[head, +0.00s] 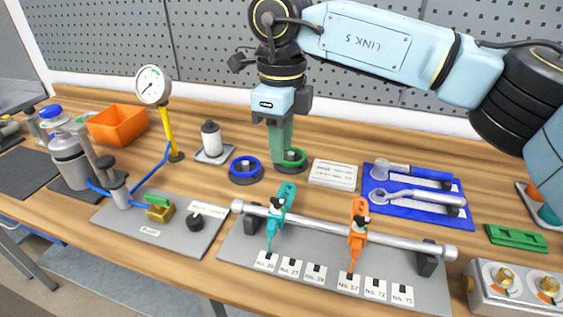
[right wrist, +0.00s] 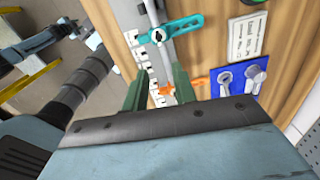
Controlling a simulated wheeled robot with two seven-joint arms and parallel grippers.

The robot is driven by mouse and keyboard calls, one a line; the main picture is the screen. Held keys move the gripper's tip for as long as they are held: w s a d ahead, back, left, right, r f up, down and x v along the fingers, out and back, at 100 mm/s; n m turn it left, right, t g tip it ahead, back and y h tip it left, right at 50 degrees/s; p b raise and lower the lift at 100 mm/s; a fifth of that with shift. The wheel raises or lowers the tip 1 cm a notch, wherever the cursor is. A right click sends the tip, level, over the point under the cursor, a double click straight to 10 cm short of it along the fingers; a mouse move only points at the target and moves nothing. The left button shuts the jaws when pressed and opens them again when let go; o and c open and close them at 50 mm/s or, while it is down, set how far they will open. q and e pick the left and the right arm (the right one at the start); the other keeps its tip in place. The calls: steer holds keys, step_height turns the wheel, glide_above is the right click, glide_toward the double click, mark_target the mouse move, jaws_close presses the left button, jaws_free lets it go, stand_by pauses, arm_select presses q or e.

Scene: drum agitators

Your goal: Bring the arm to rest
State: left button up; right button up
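My right arm reaches in from the upper right in the head view. Its gripper (head: 281,150) points down over the middle of the bench, and its green fingers overlap a green ring (head: 293,160) in the picture. I cannot tell how high above the ring it is. In the right wrist view the two green fingers of the right gripper (right wrist: 160,86) stand apart with nothing held between them; an orange clamp (right wrist: 163,90) shows beyond the gap. My left gripper is in neither view.
A rail (head: 320,226) with teal (head: 278,220) and orange clamps stands in front. A blue ring (head: 246,170) and gauge (head: 152,86) are to the left. A white card (head: 333,173) and blue mat with tools (head: 410,215) lie right. A pegboard (head: 180,40) stands behind.

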steer(key=shift+r, duration=0.65)
